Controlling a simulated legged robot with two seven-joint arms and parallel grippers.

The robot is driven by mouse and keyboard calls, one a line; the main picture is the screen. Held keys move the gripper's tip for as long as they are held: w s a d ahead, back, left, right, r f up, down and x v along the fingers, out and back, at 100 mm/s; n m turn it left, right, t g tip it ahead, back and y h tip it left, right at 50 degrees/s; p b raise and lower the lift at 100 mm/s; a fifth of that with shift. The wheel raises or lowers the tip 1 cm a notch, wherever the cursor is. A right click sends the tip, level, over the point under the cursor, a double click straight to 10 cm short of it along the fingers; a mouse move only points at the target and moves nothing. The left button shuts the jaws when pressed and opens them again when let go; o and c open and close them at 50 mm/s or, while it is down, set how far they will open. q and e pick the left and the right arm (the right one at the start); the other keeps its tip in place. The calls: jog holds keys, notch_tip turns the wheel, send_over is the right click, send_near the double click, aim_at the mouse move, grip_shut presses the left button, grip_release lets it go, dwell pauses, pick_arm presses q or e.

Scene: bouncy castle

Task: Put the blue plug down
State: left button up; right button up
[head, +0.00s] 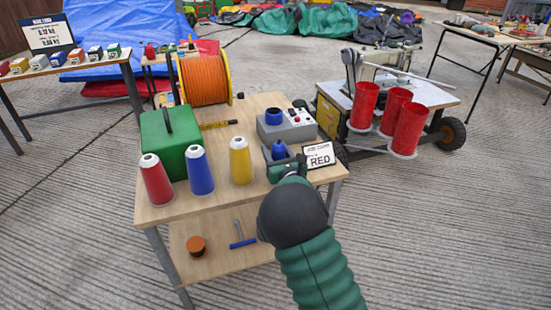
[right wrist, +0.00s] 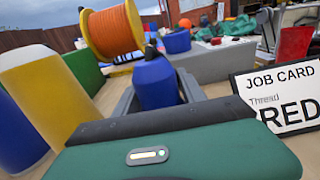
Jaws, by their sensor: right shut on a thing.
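The blue plug (head: 279,150) is in my right gripper (head: 279,158), over the front right part of the wooden table. The right wrist view shows the plug (right wrist: 155,84) upright between the two grey fingers of my right gripper (right wrist: 157,97), which are shut on it. Its lower end is hidden by the gripper, so I cannot tell whether it touches the tabletop. Just behind it stands a grey box (head: 296,131) with a blue round part (head: 273,117) on top. My left gripper is not in view.
A "RED" job card (head: 319,156) stands close right of the gripper. Yellow (head: 240,160), blue (head: 200,171) and red (head: 156,180) thread cones stand left, with a green case (head: 170,141) behind. An orange reel (head: 204,80) is at the back. Bare tabletop (head: 215,202) shows in front.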

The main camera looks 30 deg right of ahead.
jog(key=shift+f, duration=0.3)
jog(key=shift+d, duration=0.1)
jog(key=o, duration=1.5)
jog(key=shift+d+f, duration=0.15)
jog(key=shift+f, duration=0.1)
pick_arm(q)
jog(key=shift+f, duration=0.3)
pick_arm(e)
jog(key=shift+r, duration=0.1)
jog(key=shift+r+p, duration=0.15)
jog(key=shift+p, duration=0.2)
jog(key=p+v, duration=0.4)
jog(key=v, duration=0.7)
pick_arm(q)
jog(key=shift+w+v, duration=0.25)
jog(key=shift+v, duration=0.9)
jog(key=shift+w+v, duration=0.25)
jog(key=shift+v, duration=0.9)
pick_arm(e)
jog(key=shift+s+a, duration=0.3)
jog(key=shift+s, duration=0.2)
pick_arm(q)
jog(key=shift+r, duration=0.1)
